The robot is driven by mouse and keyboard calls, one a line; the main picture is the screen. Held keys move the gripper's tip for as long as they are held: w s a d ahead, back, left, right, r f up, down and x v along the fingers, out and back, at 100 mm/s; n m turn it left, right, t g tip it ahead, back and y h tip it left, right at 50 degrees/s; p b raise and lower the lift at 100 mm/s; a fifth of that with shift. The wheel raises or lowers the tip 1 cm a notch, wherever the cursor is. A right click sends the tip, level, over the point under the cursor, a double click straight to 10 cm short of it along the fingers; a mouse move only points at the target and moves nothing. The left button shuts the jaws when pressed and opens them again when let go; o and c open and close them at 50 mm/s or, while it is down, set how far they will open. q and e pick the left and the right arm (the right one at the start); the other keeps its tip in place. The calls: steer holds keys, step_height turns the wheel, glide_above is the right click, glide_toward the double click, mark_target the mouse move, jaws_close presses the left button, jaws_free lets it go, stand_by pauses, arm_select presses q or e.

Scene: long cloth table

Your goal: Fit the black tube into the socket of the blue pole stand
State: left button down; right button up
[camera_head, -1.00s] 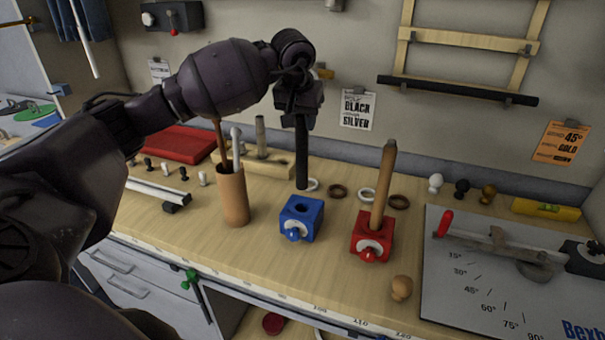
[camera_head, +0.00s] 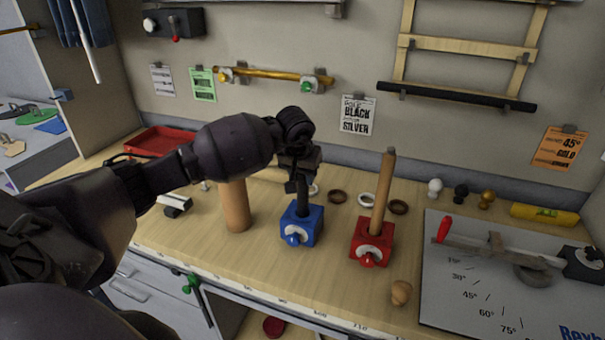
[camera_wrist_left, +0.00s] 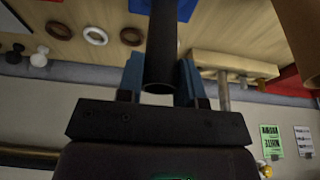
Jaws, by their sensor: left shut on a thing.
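The black tube (camera_head: 302,198) stands nearly upright above the blue pole stand (camera_head: 301,228), and its lower end is out of sight in the socket at the stand's top. How deep it sits cannot be seen. My left gripper (camera_head: 300,182) is shut on the tube a little above the stand. In the left wrist view the tube (camera_wrist_left: 162,45) runs between the two blue fingers of the left gripper (camera_wrist_left: 162,85), its near end open. A bit of the blue stand (camera_wrist_left: 186,8) shows behind it at the top edge. My right gripper is not in view.
A red stand (camera_head: 371,243) with a wooden pole (camera_head: 383,192) stands close at the right. A brown cylindrical cup (camera_head: 236,207) is close at the left, partly behind my arm. Rings (camera_head: 337,197) lie behind, and a wooden knob (camera_head: 401,292) sits near the front edge.

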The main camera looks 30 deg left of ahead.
arm_select(q)
steer(key=shift+f, duration=0.15)
steer(key=c, duration=0.8)
jaws_free()
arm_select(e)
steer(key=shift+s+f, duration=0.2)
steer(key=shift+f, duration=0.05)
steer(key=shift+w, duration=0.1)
